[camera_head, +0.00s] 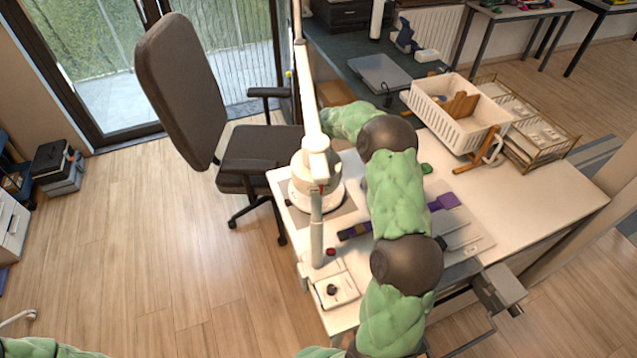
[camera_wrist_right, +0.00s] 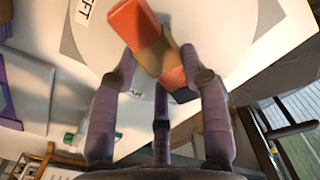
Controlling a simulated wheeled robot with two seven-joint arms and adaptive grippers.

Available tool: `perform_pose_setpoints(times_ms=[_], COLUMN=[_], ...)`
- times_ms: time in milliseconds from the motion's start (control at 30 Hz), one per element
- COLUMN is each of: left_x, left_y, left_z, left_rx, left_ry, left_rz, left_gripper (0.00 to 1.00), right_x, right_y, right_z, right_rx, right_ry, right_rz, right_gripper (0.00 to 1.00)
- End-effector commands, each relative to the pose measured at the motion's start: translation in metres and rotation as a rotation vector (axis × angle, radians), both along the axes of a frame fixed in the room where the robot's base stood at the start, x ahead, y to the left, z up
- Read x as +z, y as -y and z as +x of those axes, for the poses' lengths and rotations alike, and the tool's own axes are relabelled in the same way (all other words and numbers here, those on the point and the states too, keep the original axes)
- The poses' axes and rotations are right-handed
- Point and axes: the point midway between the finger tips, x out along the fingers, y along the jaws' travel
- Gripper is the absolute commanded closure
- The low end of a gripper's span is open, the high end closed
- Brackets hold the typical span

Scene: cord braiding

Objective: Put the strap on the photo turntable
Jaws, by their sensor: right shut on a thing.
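My right gripper (camera_wrist_right: 163,66) is shut on an orange-red and brown piece (camera_wrist_right: 137,24), which I take to be the strap. In the right wrist view it sticks out beyond the fingertips, with a red end beside the right finger. A pale round disc (camera_wrist_right: 218,30), apparently the turntable, lies behind it. I cannot tell whether the piece touches the disc. The disc bears a label (camera_wrist_right: 84,10) ending in "FT"; another label is partly hidden by the fingers. My left gripper is out of view.
A white lamp-like stand (camera_head: 317,200) rises at the table's left end. A white basket (camera_head: 455,118) and wire trays (camera_head: 535,132) stand at the back right. The table's right part (camera_head: 540,205) is clear.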

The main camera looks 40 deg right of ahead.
Motion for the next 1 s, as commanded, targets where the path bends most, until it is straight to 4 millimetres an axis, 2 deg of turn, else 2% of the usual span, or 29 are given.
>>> perform_pose_setpoints(times_ms=[33, 100, 467, 500, 567, 867, 1000], left_x=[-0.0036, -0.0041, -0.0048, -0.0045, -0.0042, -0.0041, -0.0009], left_y=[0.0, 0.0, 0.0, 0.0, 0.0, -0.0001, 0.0], left_z=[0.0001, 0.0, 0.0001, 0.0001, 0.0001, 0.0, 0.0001], left_rx=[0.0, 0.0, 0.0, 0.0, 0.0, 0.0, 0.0], left_ry=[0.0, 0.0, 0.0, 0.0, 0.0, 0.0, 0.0], left_rz=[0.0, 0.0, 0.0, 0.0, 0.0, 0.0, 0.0], left_gripper=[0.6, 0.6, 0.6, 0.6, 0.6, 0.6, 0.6], right_x=[-0.008, -0.0116, -0.014, -0.0137, -0.0134, -0.0129, -0.0042], right_y=[0.0003, 0.0004, 0.0006, 0.0005, 0.0005, 0.0006, 0.0008], right_z=[0.0001, 0.0003, 0.0003, 0.0002, 0.0002, 0.0003, 0.0007], right_rx=[-0.001, -0.001, -0.001, -0.001, -0.001, -0.001, -0.001], right_ry=[0.0, 0.001, 0.001, 0.001, 0.001, 0.002, 0.004], right_rz=[0.0, -0.001, -0.001, -0.001, -0.001, -0.001, -0.002], right_gripper=[0.89, 0.89, 0.89, 0.47, 0.32, 0.32, 0.32])
